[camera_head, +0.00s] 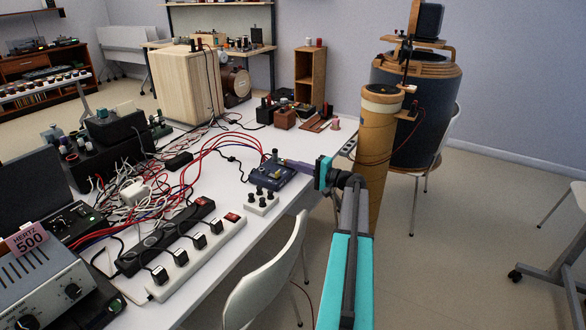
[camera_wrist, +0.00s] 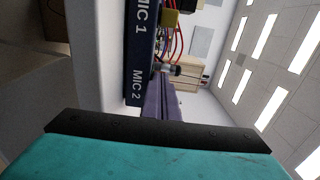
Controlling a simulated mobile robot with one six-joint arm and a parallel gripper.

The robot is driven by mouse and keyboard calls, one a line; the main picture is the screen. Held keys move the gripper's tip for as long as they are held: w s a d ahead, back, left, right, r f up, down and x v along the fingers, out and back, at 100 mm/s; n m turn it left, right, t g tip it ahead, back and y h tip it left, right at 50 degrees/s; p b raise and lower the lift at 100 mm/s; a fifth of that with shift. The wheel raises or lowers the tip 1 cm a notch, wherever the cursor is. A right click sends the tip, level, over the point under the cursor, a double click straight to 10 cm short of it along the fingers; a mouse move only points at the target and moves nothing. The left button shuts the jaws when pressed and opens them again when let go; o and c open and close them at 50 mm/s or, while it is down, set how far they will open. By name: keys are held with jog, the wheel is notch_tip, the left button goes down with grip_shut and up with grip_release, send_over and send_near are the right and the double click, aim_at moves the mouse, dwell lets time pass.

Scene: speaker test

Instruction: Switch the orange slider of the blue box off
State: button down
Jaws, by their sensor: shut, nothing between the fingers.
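The blue box (camera_head: 262,177) sits near the right edge of the white table, with dark knobs on top and red cables behind. In the wrist view the blue box (camera_wrist: 138,55) is close, its side lettered MIC 1 and MIC 2. My gripper (camera_head: 288,162) reaches in from the right, with its purple fingers shut and empty at the box's right side. In the wrist view my gripper (camera_wrist: 161,80) has its fingertips beside the MIC 2 end; I cannot tell whether they touch the box. I cannot make out the orange slider for certain.
A small white block with black knobs (camera_head: 262,203) stands just in front of the box. Red and white cables (camera_head: 200,165) and power strips (camera_head: 195,260) crowd the table to the left. A white chair (camera_head: 268,275) and a tall tan tube (camera_head: 376,150) stand near my arm.

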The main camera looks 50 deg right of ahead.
jog(key=shift+s+d+f, duration=0.1)
jog(key=shift+s, duration=0.45)
jog(key=b+v, duration=0.1)
jog(key=v, duration=1.2)
jog(key=shift+w, duration=0.1)
